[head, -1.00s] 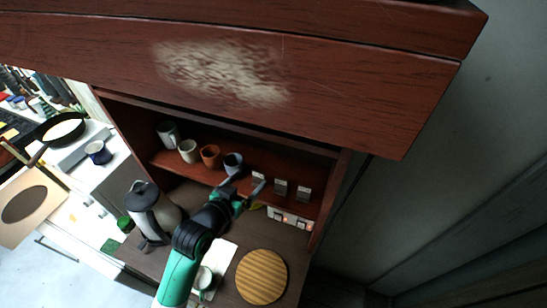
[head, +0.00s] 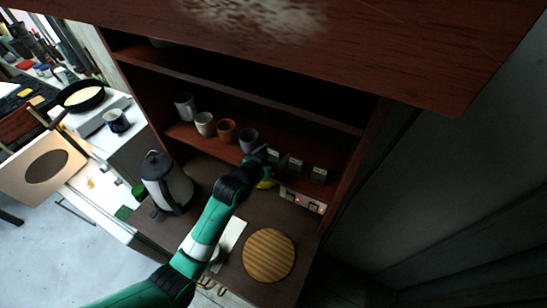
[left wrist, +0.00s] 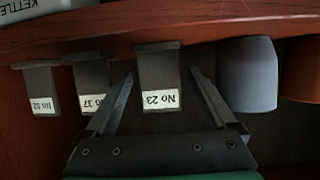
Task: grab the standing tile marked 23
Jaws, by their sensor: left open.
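The tile marked 23 (left wrist: 158,72) is a grey upright slab with a white label reading "No 23", upside down in the left wrist view. It stands on the shelf between the blue-grey cup and the other tiles; in the head view it is the leftmost tile (head: 273,155), partly hidden by my gripper. My left gripper (left wrist: 161,80) is open, its fingers on either side of the tile with visible gaps. In the head view the left gripper (head: 262,158) reaches the shelf edge. My right gripper is not in view.
Tiles marked 37 (left wrist: 92,85) and 52 (left wrist: 41,90) stand beside it. A blue-grey cup (left wrist: 249,75) is close on the other side. Below the shelf are a socket strip (head: 303,200), a kettle (head: 168,185) and a round wooden board (head: 269,255).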

